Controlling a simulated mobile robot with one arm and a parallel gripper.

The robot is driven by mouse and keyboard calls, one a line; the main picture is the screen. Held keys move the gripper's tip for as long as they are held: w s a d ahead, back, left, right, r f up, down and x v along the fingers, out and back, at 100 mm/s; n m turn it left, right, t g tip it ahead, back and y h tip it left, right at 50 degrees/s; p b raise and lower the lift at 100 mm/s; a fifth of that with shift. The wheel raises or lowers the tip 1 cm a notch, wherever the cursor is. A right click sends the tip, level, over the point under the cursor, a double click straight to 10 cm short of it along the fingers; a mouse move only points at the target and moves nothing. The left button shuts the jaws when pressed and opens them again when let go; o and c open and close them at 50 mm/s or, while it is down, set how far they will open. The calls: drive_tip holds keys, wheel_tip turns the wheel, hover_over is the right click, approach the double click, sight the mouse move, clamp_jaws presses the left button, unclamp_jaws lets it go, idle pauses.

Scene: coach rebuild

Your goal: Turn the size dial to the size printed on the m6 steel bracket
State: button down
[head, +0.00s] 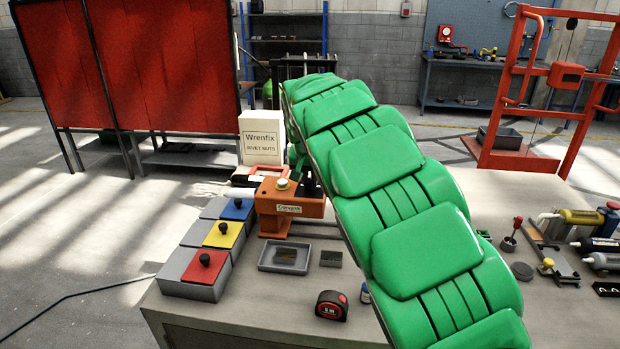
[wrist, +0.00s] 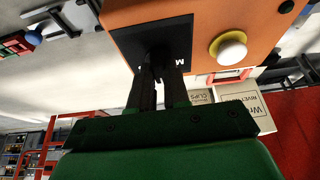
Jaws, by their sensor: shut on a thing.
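The orange machine (head: 285,207) stands on the bench, left of my green arm. In the wrist view its orange body (wrist: 200,15) fills the top, with a black dial panel (wrist: 128,42) and a white letter M beside the dark size dial (wrist: 157,52). My gripper (wrist: 158,76) is shut on what looks like the dial; its fingers hide most of it, and the setting cannot be read. In the head view my arm hides the gripper and dial. A small dark grey plate (head: 331,258), perhaps the steel bracket, lies right of the tray; no size is readable on it.
A grey tray (head: 263,266) lies before the machine. Bins with blue (head: 238,209), yellow (head: 222,234) and red (head: 203,266) lids stand left. A tape measure (head: 332,305) is near the front edge. A white Wrenfix carton (head: 261,137) stands behind. Tools lie at the right.

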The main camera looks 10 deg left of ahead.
drive_tip(key=c, duration=1.1)
unclamp_jaws()
drive_tip(key=shift+r, duration=0.1)
drive_tip(key=v, duration=0.7)
drive_tip(key=shift+s+r, duration=0.2)
drive_tip(key=shift+r, duration=0.1)
